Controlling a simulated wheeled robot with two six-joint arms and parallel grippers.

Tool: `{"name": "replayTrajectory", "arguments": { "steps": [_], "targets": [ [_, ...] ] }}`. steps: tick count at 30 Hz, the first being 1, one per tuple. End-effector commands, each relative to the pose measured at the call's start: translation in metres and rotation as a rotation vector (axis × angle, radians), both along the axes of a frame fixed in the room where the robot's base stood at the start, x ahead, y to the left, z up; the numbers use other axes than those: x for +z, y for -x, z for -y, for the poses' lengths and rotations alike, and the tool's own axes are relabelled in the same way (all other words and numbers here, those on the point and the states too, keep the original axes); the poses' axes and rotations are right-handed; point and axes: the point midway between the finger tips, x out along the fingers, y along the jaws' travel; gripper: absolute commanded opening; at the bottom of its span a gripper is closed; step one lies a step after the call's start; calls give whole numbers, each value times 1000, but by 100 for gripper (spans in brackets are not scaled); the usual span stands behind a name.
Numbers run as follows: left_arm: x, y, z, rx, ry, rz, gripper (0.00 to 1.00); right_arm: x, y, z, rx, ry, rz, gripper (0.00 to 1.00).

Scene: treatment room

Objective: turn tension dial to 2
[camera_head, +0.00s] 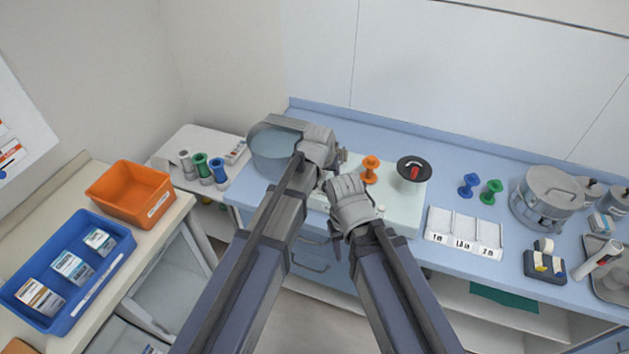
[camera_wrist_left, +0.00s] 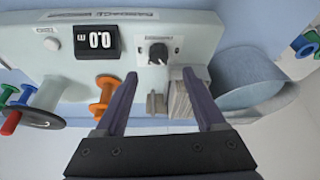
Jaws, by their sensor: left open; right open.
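In the left wrist view, a round black dial (camera_wrist_left: 158,53) with a pale pointer mark sits on a small white plate on the pale green machine (camera_wrist_left: 60,55). The lettering around it is too small to read. My left gripper (camera_wrist_left: 160,74) is open, its two fingers on either side of the dial's line and apart from it. A grey lever-like part (camera_wrist_left: 155,103) shows between the fingers. In the head view the machine (camera_head: 402,203) is partly behind my arms and the dial is hidden. My left gripper (camera_head: 325,150) is over its left end. My right gripper (camera_head: 345,193) is open beside its front edge.
An orange spool (camera_head: 370,168) and a black disc with a red handle (camera_head: 413,169) stand on the machine. A grey-blue basin (camera_head: 273,150) is close to its left. Labelled white trays (camera_head: 463,229) lie to the right.

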Motion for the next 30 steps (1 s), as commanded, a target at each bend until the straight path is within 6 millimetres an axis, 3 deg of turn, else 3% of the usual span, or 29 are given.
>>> {"name": "replayTrajectory", "arguments": {
  "steps": [10,24,30],
  "targets": [
    [-10,-3,1,0,0,0,72,-10,0,0,0,0,0,50],
    [-64,-24,5,0,0,0,72,-64,0,0,-2,0,0,50],
    [-73,-29,6,-1,0,0,72,-73,0,0,-3,0,0,50]
  ]
}}
